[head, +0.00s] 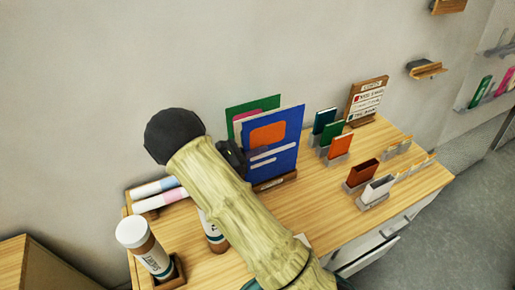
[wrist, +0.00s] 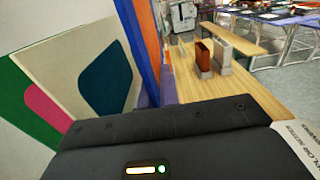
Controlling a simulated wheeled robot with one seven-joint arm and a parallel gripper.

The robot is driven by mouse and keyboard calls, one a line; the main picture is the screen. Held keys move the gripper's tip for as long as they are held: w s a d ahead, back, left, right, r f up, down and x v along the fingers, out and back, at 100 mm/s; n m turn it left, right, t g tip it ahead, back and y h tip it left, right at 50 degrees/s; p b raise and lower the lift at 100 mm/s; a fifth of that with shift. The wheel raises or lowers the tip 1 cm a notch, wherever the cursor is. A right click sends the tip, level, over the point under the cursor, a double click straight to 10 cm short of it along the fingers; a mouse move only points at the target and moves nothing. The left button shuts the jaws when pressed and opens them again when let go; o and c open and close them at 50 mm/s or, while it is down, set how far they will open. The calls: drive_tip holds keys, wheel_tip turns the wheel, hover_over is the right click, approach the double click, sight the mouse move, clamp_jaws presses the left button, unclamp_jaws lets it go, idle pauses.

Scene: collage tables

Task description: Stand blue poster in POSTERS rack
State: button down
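The blue poster (head: 286,160), with an orange block and pale bars, stands upright in the head view. Its lower edge is at the wooden rack (head: 285,182), whose label I cannot read; how deep it sits is hidden. A green poster (head: 255,106) stands behind it. My gripper (head: 233,157) is at the blue poster's left edge. In the wrist view the blue poster (wrist: 136,40) shows nearly edge-on just beyond the dark gripper body. The fingertips are mostly hidden, so I cannot tell whether they are closed on it.
Small holders with green and orange cards (head: 340,146) and brown and white items (head: 377,188) stand right. A sign board (head: 367,98) is behind them. Bare tabletop (head: 325,205) lies in front.

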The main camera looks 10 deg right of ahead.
drive_tip(key=shift+f, duration=0.1)
idle(0.3)
drive_tip(key=shift+f+b, duration=0.7)
drive_tip(key=shift+f, duration=0.55)
drive_tip(key=shift+f+b, duration=0.65)
drive_tip(key=shift+f, duration=0.45)
drive_tip(key=c, duration=1.6)
unclamp_jaws()
drive_tip(key=shift+o, duration=0.2)
